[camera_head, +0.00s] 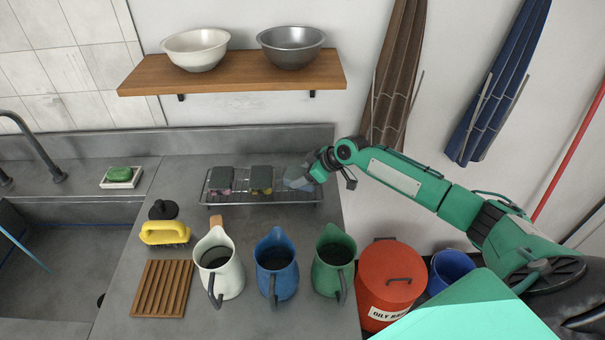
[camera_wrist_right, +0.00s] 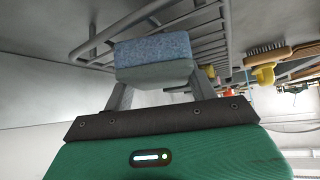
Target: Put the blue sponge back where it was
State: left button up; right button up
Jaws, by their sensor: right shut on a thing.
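The blue sponge (camera_head: 297,182) is at the right end of the wire rack (camera_head: 240,201) on the counter. My right gripper (camera_head: 308,177) reaches in from the right and is shut on the sponge. In the right wrist view, the sponge (camera_wrist_right: 153,52) sits between the two fingers, with the rack's bars close beside it. I cannot tell whether the sponge touches the rack. A pink sponge (camera_head: 220,191) and a yellow sponge (camera_head: 262,191), both with dark grey tops, sit on the rack to its left. My left gripper is not in view.
White (camera_head: 218,268), blue (camera_head: 277,272) and green (camera_head: 334,262) jugs stand in front of the rack. A yellow-handled brush (camera_head: 165,232) and a wooden slatted mat (camera_head: 162,288) lie left. A red bin (camera_head: 389,280) stands beyond the counter's right edge. A shelf (camera_head: 240,75) with bowls hangs above.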

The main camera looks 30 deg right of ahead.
jog(key=o, duration=1)
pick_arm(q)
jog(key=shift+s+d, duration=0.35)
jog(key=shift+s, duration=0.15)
pick_arm(e)
jog(key=shift+o, duration=0.4)
jog(key=shift+r, duration=0.1)
jog(key=shift+s+d+r, duration=0.1)
jog(key=shift+s+d, duration=0.05)
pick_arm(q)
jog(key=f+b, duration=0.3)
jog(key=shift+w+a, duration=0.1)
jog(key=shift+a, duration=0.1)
pick_arm(e)
jog(key=v, duration=1.1)
jog(key=shift+s+r, duration=0.2)
jog(key=shift+d, duration=0.1)
